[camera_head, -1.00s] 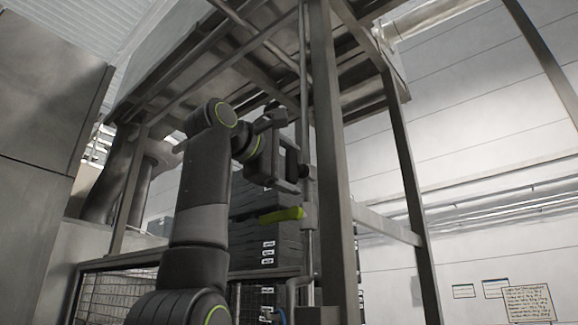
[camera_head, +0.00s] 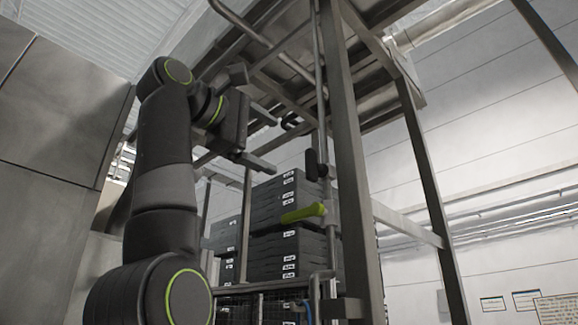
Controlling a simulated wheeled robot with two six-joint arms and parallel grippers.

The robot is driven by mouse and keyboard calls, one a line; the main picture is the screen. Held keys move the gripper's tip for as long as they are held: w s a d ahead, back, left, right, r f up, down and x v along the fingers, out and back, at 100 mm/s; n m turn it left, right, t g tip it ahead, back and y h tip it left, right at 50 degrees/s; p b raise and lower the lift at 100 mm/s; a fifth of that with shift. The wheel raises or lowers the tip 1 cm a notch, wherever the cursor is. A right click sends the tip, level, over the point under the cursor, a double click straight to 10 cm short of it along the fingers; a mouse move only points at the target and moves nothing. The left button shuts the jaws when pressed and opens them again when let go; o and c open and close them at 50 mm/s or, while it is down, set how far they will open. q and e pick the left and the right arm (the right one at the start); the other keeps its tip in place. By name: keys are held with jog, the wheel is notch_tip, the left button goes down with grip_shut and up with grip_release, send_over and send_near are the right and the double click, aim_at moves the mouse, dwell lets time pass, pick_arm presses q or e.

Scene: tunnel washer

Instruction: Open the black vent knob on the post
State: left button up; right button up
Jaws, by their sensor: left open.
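The black knob (camera_head: 313,164) sits on the thin upright pipe, just left of the grey steel post (camera_head: 350,165). My left gripper (camera_head: 276,147) is open, with its two fingers pointing right towards the pipe. Its jaws are empty. In the picture the fingertips lie left of the knob, with a visible gap, the lower one at nearly its height. I cannot tell the distance in depth. My right gripper is out of view.
A yellow-green lever (camera_head: 303,213) sticks out left of the pipe below the knob. A small black curved piece (camera_head: 290,122) shows above. Dark stacked crates (camera_head: 287,245) stand behind. Steel beams (camera_head: 283,80) hang overhead. A grey cabinet wall (camera_head: 60,130) fills the left.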

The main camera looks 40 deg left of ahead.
pick_arm(q)
jog(key=s, duration=0.4)
jog(key=shift+s+a+b, duration=0.2)
jog(key=shift+s+b, duration=0.15)
jog(key=shift+s, duration=0.05)
jog(key=shift+w, duration=0.1)
